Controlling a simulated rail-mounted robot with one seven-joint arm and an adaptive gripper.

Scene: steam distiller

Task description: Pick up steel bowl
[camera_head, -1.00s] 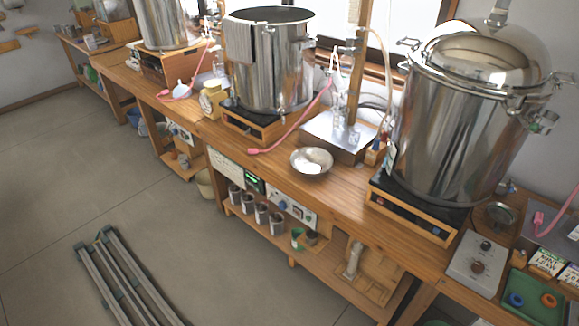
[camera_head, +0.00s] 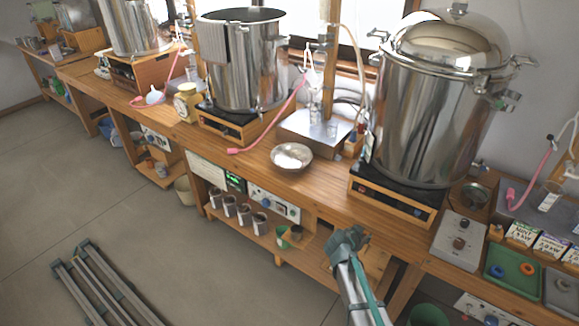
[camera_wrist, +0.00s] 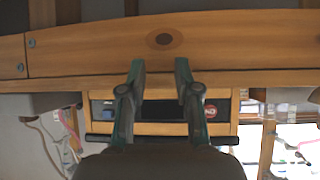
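The steel bowl (camera_head: 291,156) is shallow, round and shiny. It sits upright on the wooden bench top near its front edge, between the open steel pot and the lidded one. My gripper (camera_head: 347,240) has come into the head view at the lower right, in front of the bench and right of the bowl, well apart from it. In the wrist view my gripper (camera_wrist: 160,70) shows two fingers spread apart with nothing between them. The bowl does not show in the wrist view.
A large lidded steel pot (camera_head: 425,110) stands on a burner right of the bowl. An open steel pot (camera_head: 240,62) stands behind left. A steel box (camera_head: 312,132) with glassware is behind the bowl. Several metal cups (camera_head: 230,205) are on the lower shelf.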

